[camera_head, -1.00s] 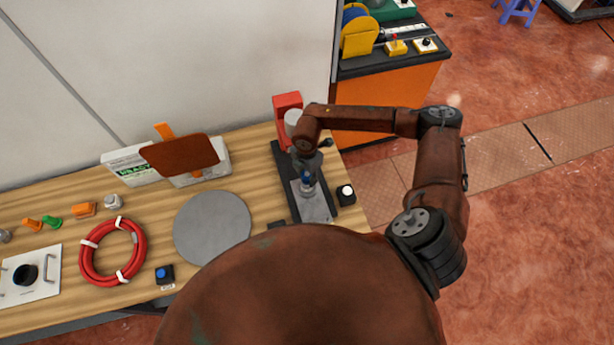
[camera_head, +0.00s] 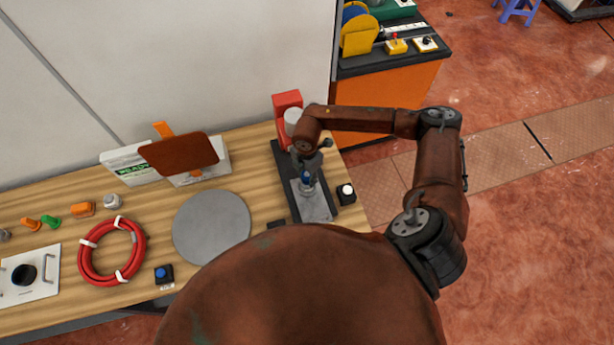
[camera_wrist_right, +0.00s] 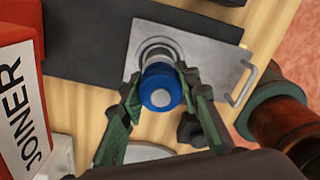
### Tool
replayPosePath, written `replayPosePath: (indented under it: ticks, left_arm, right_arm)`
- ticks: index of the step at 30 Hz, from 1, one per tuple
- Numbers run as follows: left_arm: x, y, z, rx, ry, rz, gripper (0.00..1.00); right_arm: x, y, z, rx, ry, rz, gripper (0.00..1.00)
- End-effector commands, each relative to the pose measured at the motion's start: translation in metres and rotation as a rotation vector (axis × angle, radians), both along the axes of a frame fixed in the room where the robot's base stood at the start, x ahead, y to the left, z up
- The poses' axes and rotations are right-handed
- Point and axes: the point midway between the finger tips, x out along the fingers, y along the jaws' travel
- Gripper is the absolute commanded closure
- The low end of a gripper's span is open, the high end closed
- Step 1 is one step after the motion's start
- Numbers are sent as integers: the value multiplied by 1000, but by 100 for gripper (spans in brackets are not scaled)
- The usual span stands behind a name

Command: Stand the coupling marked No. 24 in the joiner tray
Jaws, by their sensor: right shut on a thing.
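My right gripper (camera_wrist_right: 160,88) is shut on a coupling (camera_wrist_right: 161,78) with a blue rim and a pale centre. It also shows small and blue in the head view (camera_head: 307,179). The coupling appears upright, seen from above. The joiner tray (camera_wrist_right: 208,62) is a grey metal plate with a handle and a round ring. The coupling is over or at that ring and hides part of it; I cannot tell whether it is seated. No number mark is readable. My left gripper is not in view.
The red joiner (camera_wrist_right: 20,105) stands beside the tray. A black box with a white button (camera_head: 346,193) sits right of it. A grey disc (camera_head: 211,228), a red hose coil (camera_head: 84,250) and small orange and green parts lie left on the wooden bench.

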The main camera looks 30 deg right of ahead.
Motion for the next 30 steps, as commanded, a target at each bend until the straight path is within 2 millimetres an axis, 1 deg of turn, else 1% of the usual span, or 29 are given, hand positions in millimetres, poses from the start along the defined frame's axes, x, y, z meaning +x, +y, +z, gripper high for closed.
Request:
replayPosePath:
  ticks: [4, 5, 8, 15, 19, 30]
  left_arm:
    - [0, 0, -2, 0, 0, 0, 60]
    - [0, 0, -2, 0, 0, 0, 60]
    - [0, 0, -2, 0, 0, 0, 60]
    - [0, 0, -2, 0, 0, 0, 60]
    - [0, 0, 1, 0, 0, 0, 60]
    - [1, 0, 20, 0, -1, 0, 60]
  right_arm:
    - [1, 0, -3, 2, -2, 0, 100]
    - [1, 0, -3, 2, -2, 0, 69]
    - [1, 0, -2, 1, -2, 0, 62]
    - [0, 0, -3, 0, 1, 0, 62]
    - [0, 0, 1, 0, 0, 0, 62]
    - [1, 0, 29, -1, -1, 0, 62]
